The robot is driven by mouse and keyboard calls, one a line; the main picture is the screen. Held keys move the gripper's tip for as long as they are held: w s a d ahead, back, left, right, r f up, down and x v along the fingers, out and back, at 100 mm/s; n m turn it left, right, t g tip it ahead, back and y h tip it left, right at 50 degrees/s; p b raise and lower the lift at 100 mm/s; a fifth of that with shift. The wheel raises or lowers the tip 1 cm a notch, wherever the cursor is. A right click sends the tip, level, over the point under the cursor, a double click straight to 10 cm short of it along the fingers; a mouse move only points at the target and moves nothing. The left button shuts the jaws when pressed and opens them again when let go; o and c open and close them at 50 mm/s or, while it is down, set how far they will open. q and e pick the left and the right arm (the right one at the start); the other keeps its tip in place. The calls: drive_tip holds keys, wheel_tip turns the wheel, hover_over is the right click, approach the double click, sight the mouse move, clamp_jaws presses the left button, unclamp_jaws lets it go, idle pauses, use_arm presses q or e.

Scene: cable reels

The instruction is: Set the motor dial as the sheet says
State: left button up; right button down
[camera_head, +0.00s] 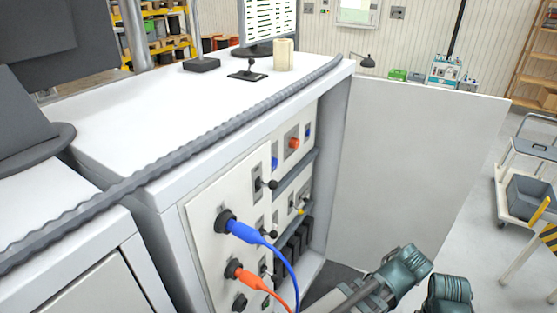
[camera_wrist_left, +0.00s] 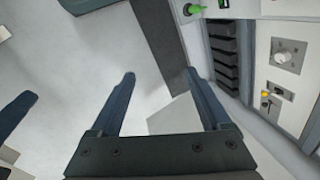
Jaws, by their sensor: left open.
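A round light knob on a square grey plate (camera_wrist_left: 288,55), which looks like a dial, is on the cabinet panel at the right of the left wrist view. Its setting is too small to read. My left gripper (camera_wrist_left: 161,76) is open and empty, with its two dark fingers apart, to the left of the panel and clear of it. A white display with rows of dark marks (camera_head: 270,18) stands on the cabinet top; it may be the sheet, but its text is unreadable. Teal-grey parts of my arm show at the lower right of the head view; no fingers are clear there.
A blue plug (camera_head: 238,229) and an orange plug (camera_head: 243,274) with trailing cables stick out of the panel (camera_head: 202,220). The white cabinet door (camera_head: 420,160) stands open. A yellow-tipped switch (camera_wrist_left: 266,94) is below the knob. A grey corrugated hose (camera_head: 150,178) crosses the cabinet top.

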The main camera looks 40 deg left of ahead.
use_arm(q)
drive_tip(key=w+a+n+y+b, duration=0.2)
drive_tip(key=w+a+n+y, duration=0.25)
drive_tip(key=w+a, duration=0.5)
drive_tip(key=n+g+y+b, duration=0.1)
drive_tip(key=n+y+b, duration=0.3)
drive_tip(key=n+y, duration=0.75)
approach(275, 165)
drive_tip(key=shift+n+h, duration=0.3)
drive_tip(key=shift+h, duration=0.1)
drive_tip(key=a, duration=0.9)
drive_tip(key=shift+r, duration=0.3)
clamp_jaws()
